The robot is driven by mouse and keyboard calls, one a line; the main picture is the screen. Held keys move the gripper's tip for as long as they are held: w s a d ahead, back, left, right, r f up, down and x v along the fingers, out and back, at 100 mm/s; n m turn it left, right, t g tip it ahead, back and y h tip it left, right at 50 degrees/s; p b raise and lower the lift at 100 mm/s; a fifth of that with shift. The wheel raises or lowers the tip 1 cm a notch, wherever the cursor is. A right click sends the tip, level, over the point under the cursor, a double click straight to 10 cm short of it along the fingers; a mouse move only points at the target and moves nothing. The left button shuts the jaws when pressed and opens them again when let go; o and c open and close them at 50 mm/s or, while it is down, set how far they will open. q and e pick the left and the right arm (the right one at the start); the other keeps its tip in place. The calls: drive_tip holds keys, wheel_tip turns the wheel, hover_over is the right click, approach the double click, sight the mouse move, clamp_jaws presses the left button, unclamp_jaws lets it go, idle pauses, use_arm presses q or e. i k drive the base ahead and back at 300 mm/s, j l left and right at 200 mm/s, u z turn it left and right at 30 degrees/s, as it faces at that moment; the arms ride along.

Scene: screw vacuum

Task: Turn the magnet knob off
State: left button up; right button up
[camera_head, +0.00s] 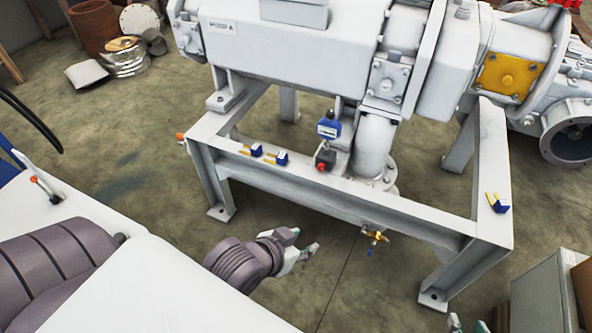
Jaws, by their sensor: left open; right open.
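A small dark block with a red knob (321,167), which looks like a magnet base, sits on the front beam of the grey steel frame (340,195). A blue dial gauge (328,127) stands just above and behind it. The knob's setting is too small to read. My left gripper (302,243) is open and empty, in front of the frame, below and left of the knob in the picture and apart from it. My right gripper (467,325) shows only its fingertips at the bottom edge, right of centre, open and well away from the knob.
Two blue-and-yellow pieces (251,150) (276,158) lie on the beam left of the knob; another (497,204) lies on the right beam. A brass valve (374,236) hangs under the front beam. The large white vacuum machine (290,55) stands above. A grey cabinet (540,295) is at lower right.

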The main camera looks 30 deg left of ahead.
sight(321, 165)
drive_tip(key=i+l+u, duration=0.1)
drive_tip(key=l+u, duration=0.15)
drive_tip(key=u, duration=0.2)
drive_tip(key=l+u, duration=0.3)
drive_tip(key=u, duration=0.2)
drive_tip(key=l+u, duration=0.45)
drive_tip(key=l, duration=0.3)
